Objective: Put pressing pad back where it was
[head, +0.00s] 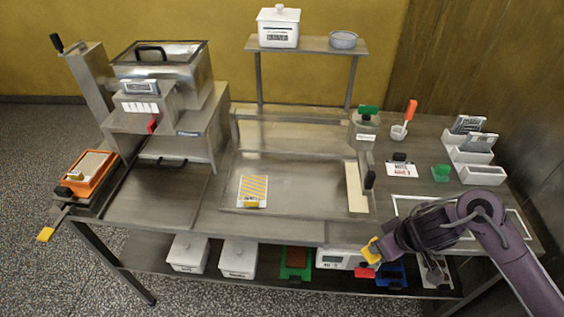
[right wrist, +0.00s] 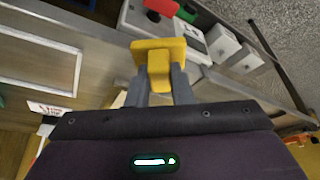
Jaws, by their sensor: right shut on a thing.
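My right gripper (head: 381,246) is shut on a small yellow block with a wider flat end, which I take to be the pressing pad (head: 371,251). It is held near the table's front edge, at the right. In the right wrist view the yellow pad (right wrist: 158,50) sticks out from between the two grey fingers (right wrist: 163,88). A white card with yellow stripes (head: 253,187) lies at the front left of the steel tray (head: 300,172). A white outlined rectangle (head: 402,201) on the table is partly hidden by my right arm. My left gripper is not in view.
The lower shelf (head: 140,256) holds white lidded tubs (head: 238,257), a scale (head: 338,258) and coloured trays. A steel machine (head: 180,115) stands at the left. A green-handled canister (head: 365,128), an orange-handled scoop (head: 405,122) and white bins (head: 481,172) stand at the right.

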